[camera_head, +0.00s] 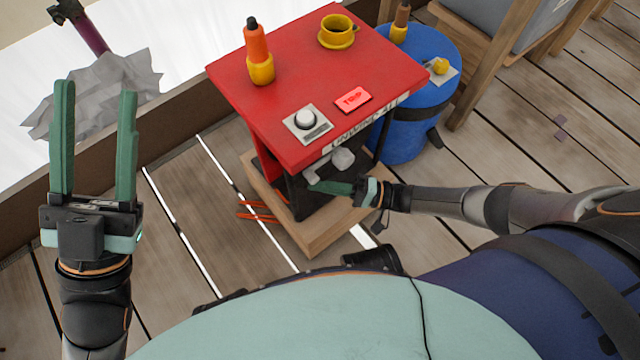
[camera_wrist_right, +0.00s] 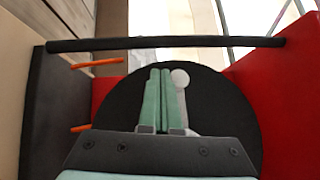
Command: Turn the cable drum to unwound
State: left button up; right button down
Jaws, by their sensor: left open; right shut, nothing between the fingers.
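The cable drum shows in the right wrist view as a black disc (camera_wrist_right: 225,110) between red side panels. A pale round knob (camera_wrist_right: 180,78) on a light stem stands in front of the disc. In the head view the drum is mostly hidden under the red top, and light grey knob-like parts (camera_head: 343,158) show at the front. My right gripper (camera_head: 314,186) is shut and empty below those parts. In the wrist view its fingers (camera_wrist_right: 160,72) lie just left of the knob; I cannot tell whether they touch it. My left gripper (camera_head: 96,92) is open and empty at far left.
The red top (camera_head: 300,55) carries an orange and yellow bottle (camera_head: 259,55), a yellow cup (camera_head: 337,32), a white button (camera_head: 306,118) and a lit red sign (camera_head: 353,99). A black bar (camera_wrist_right: 165,43) crosses before the drum. A blue barrel (camera_head: 408,125) stands right.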

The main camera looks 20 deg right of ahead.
aim_at(316, 180)
jog(key=shift+a+r+m+t+y, duration=0.1)
jog(key=shift+r+m+t+y, duration=0.2)
jog(key=shift+m, duration=0.25)
jog(key=shift+a+r+m+t+y, duration=0.15)
jog(key=shift+m+t+y, duration=0.15)
jog(key=shift+m, duration=0.25)
jog(key=shift+r, duration=0.55)
dwell(0.6)
jog(key=shift+s+r+m+t, duration=0.1)
jog(key=shift+r+m+t, duration=0.3)
jog(key=shift+m, duration=0.2)
jog(key=shift+r+m+t+y, duration=0.15)
jog(key=shift+m+t+y, duration=0.15)
jog(key=shift+y, duration=0.1)
jog(key=d+r+m+t+h, duration=0.2)
jog(key=r+m+t+h, duration=0.1)
jog(key=m+t, duration=0.4)
jog(key=w+d+r+m+t+h, duration=0.1)
jog(key=m+t+h, duration=0.5)
jog(key=m, duration=0.7)
jog(key=shift+w+d+r+m+t, duration=0.3)
jog(key=shift+d+r+t, duration=0.25)
jog(key=shift+r, duration=0.7)
